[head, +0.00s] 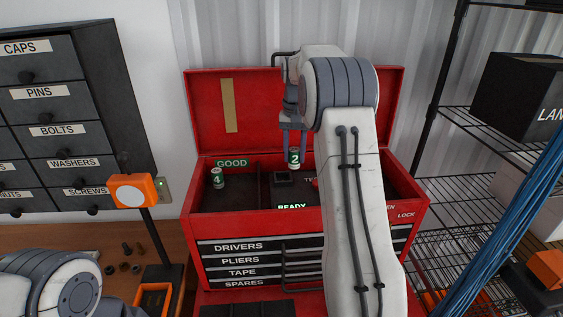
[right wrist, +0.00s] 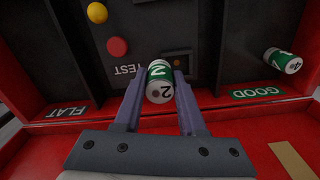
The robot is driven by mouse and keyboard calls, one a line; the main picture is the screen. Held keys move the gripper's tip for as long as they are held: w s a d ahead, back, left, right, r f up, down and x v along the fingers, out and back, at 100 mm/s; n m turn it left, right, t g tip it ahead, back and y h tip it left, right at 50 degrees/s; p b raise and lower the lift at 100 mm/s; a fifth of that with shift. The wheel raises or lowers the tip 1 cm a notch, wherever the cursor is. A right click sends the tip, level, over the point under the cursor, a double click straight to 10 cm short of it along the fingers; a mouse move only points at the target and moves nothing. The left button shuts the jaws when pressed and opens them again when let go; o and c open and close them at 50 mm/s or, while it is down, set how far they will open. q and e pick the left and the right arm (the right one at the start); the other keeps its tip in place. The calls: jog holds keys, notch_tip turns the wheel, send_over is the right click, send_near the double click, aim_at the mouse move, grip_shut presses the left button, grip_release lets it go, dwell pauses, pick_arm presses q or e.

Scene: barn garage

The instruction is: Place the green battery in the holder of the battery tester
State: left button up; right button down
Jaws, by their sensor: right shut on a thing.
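My right gripper (head: 291,150) is shut on the green and white battery marked 2 (head: 294,157), holding it upright over the red tool chest's top. In the right wrist view the battery (right wrist: 158,82) sits between the two fingers of the gripper (right wrist: 160,76). The battery tester (head: 283,178) is a dark block with a socket, just below and left of the battery. Its socket (right wrist: 181,62) shows in the wrist view, partly hidden behind the battery and a finger. A lit READY display (head: 291,207) is in front. My left gripper is out of view.
Another green battery marked 4 (head: 217,178) stands in the GOOD compartment; it also shows in the wrist view (right wrist: 283,60). A red button (right wrist: 117,46) and yellow button (right wrist: 97,12) are beside the TEST label. The chest's open lid (head: 260,110) rises behind.

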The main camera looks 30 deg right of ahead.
jog(key=w, duration=0.1)
jog(key=w+a+f+p, duration=0.1)
jog(key=w+a+f, duration=0.1)
notch_tip(320, 180, down, 4)
jog(key=shift+r+p, duration=0.15)
jog(key=shift+p, duration=1.1)
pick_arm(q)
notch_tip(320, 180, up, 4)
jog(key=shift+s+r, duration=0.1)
pick_arm(e)
jog(key=shift+f, duration=0.25)
